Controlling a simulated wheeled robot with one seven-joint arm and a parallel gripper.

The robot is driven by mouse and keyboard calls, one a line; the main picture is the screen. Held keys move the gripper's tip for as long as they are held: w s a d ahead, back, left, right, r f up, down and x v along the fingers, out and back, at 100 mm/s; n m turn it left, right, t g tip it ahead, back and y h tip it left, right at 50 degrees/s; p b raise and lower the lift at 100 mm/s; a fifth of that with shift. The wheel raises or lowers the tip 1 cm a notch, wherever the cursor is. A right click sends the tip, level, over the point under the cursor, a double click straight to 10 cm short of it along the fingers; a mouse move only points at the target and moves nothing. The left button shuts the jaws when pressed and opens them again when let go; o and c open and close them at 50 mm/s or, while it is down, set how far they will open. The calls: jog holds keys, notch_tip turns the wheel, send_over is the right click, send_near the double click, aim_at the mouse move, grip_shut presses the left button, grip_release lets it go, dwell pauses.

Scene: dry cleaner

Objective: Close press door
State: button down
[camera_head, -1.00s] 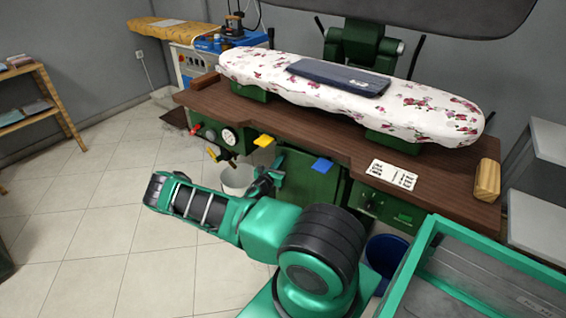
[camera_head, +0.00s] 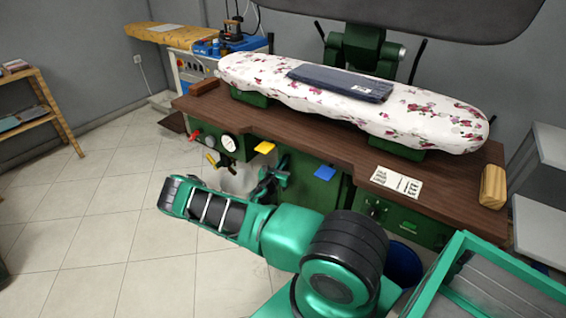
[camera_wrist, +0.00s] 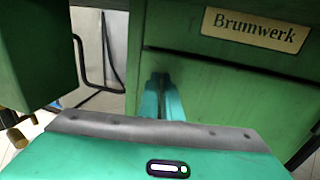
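The press stands under a brown wooden table, with a flowered press bed (camera_head: 420,112) on top. A green panel (camera_head: 322,190) under the table seems to be the press door. In the wrist view a green panel (camera_wrist: 225,95) carries a "Brumwerk" plate (camera_wrist: 255,31), with a dark seam below the plate. I cannot tell how far the door stands open. My gripper (camera_head: 277,174) is low in front of the press, left of the panel. In the wrist view its fingers (camera_wrist: 162,98) are together and empty, pointing at the panel; contact is unclear.
A green control box (camera_wrist: 35,60) hangs close at the left in the wrist view. A whitish bucket (camera_head: 238,181) stands behind my arm. A blue bin (camera_head: 404,262) and a green-framed crate (camera_head: 447,278) are at the right. The tiled floor (camera_head: 95,215) at the left is clear.

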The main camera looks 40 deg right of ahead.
jog(key=w+a+v, duration=0.1)
jog(key=w+v, duration=0.1)
jog(key=v, duration=1.1)
jog(key=shift+w+a, duration=0.2)
jog(key=shift+a, duration=0.25)
jog(key=s+r+m+g+y, duration=0.6)
jog(key=s+r+m+g, duration=0.5)
jog(key=s+r+m, duration=0.45)
jog(key=s+a+r+m+t+y, duration=0.1)
jog(key=s+a+r+m+y, duration=0.4)
jog(key=s+a+r, duration=0.3)
jog(key=s+a+r+m+t+y, duration=0.2)
jog(key=s+a+r+m+y, duration=0.3)
jog(key=s+a+r+m, duration=0.3)
jog(key=s+a+r, duration=0.1)
jog(key=s+r, duration=0.3)
jog(key=s, duration=0.1)
jog(key=shift+s+r+t+y, duration=0.3)
jog(key=shift+s+r, duration=0.1)
